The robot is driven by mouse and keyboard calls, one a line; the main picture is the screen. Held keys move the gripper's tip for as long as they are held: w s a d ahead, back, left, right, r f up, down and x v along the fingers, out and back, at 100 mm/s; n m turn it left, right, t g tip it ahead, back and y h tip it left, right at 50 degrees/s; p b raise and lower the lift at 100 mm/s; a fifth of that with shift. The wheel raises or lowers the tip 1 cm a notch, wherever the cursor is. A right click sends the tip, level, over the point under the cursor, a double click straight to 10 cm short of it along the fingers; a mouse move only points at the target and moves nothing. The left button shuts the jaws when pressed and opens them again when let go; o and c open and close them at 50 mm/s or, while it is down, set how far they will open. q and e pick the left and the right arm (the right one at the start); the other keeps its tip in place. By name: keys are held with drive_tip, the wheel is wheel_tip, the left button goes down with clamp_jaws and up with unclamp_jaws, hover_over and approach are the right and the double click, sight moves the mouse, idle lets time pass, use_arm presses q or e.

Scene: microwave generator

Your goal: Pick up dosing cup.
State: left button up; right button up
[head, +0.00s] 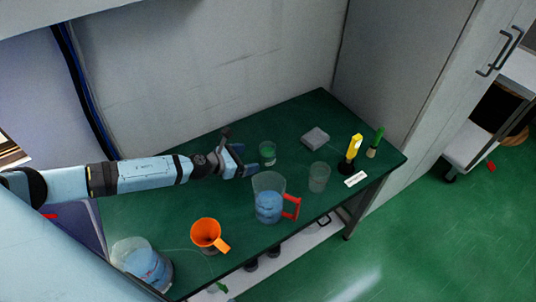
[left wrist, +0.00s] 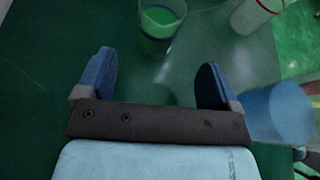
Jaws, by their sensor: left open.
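A small clear cup with green liquid (head: 267,153) stands on the green table; I take it for the dosing cup. My left gripper (head: 245,161) is open and empty just to the left of this cup, with its blue fingers pointing toward it. In the left wrist view, the cup (left wrist: 161,22) is beyond the fingertips of the left gripper (left wrist: 156,66), roughly centred between them and apart from both. My right gripper is not in view.
A clear jug of blue liquid with a red handle (head: 268,205) and an empty clear cup (head: 319,177) stand close by on the table (head: 300,115). An orange jug (head: 206,234), a large blue-filled vessel (head: 145,265), a grey box (head: 315,137) and a yellow-topped item (head: 353,148) stand farther off.

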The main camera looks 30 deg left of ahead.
sight(264, 156)
use_arm(q)
drive_tip(key=x, duration=0.8)
drive_tip(key=shift+s+a+f, duration=0.1)
drive_tip(key=shift+a+f, duration=0.1)
drive_tip(key=shift+f, duration=0.15)
drive_tip(key=c, duration=1.1)
